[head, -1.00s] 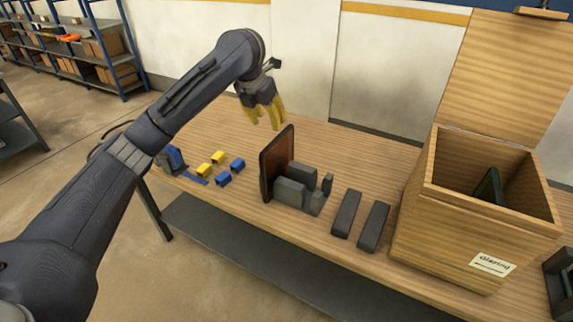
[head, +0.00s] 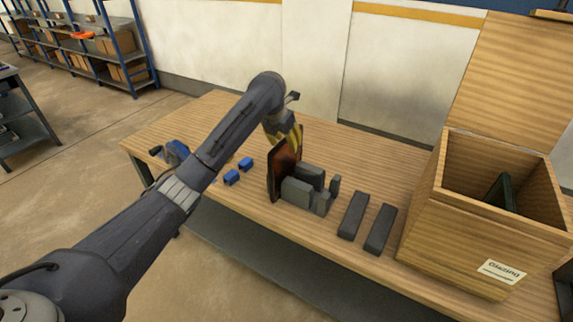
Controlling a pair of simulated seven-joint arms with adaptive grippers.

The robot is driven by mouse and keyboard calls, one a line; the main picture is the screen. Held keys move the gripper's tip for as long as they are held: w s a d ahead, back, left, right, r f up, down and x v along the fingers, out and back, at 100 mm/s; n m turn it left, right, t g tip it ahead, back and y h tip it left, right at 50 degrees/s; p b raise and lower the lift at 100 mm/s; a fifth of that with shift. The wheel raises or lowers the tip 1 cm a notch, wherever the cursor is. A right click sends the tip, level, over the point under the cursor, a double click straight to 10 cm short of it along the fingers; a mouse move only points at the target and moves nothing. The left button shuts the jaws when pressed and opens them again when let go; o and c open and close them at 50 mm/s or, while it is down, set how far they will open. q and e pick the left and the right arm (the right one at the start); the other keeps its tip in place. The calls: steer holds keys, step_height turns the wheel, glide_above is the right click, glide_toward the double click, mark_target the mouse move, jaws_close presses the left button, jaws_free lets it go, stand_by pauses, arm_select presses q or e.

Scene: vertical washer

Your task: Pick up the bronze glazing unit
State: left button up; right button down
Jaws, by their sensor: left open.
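The bronze glazing unit (head: 287,168) is a dark-framed, reddish-brown pane. It stands upright on the wooden table, against grey blocks (head: 299,192) on its right. My left gripper (head: 286,141), with yellow fingers, is open at the top edge of the pane. The fingers overlap the pane's upper part in the head view, and I cannot tell whether they touch it. My right gripper is not in view.
Two dark bars (head: 353,215) lie right of the grey blocks. A wooden crate (head: 477,240) labelled Glazing stands open at the right, with a dark green pane (head: 502,190) inside. Small blue blocks (head: 232,177) lie left of the bronze unit.

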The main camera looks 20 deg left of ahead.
mark_target(288, 151)
arm_select(q)
steer(key=shift+x, duration=2.65)
steer(key=shift+f, duration=0.15)
jaws_close()
